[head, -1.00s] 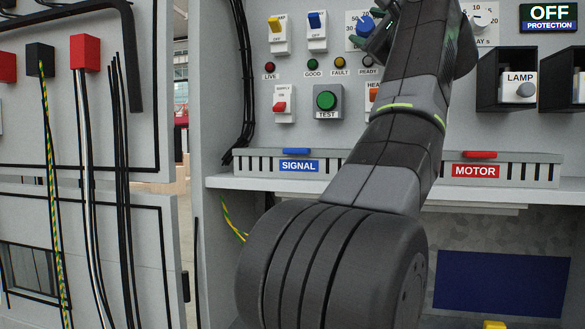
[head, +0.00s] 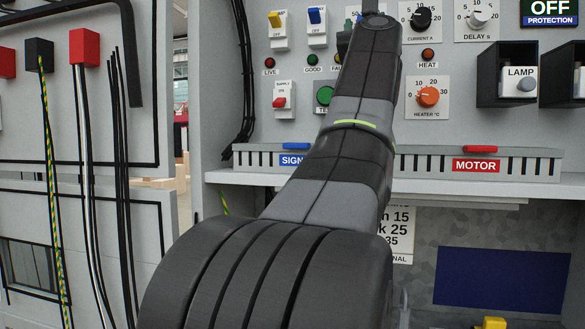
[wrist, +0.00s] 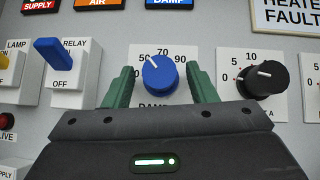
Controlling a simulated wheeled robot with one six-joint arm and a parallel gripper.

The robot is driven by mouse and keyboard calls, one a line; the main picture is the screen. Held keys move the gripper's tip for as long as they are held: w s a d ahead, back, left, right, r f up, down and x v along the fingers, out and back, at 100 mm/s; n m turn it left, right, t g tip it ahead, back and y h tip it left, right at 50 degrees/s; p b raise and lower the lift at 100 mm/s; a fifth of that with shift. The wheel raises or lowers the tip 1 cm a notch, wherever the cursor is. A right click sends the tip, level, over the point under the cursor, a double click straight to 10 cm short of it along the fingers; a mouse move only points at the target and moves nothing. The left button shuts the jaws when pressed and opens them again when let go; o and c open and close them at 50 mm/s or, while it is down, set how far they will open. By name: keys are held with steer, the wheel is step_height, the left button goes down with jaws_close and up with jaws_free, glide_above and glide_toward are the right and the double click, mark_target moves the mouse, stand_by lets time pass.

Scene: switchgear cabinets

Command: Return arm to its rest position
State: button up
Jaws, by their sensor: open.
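My gripper (wrist: 161,80) is open in the wrist view, its two green fingers apart. The blue knob (wrist: 160,76) on the panel shows between the fingers; nothing is held. I cannot tell how far the fingertips are from the panel. In the head view my arm (head: 345,155) reaches up and forward in front of the panel, and its upper end hides most of the gripper and the blue knob.
A ledge carries the SIGNAL (head: 294,161) and MOTOR (head: 476,166) strips below the panel. The black CURRENT knob (wrist: 263,78) and blue RELAY switch (wrist: 62,55) flank the blue knob. Lamp boxes (head: 507,75) jut out at right. Cables (head: 84,180) hang at left.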

steer(key=shift+a+m+g+h, duration=0.1)
steer(key=shift+m+g+h, duration=0.4)
steer(key=shift+m+h, duration=1.6)
steer(key=shift+s, duration=0.1)
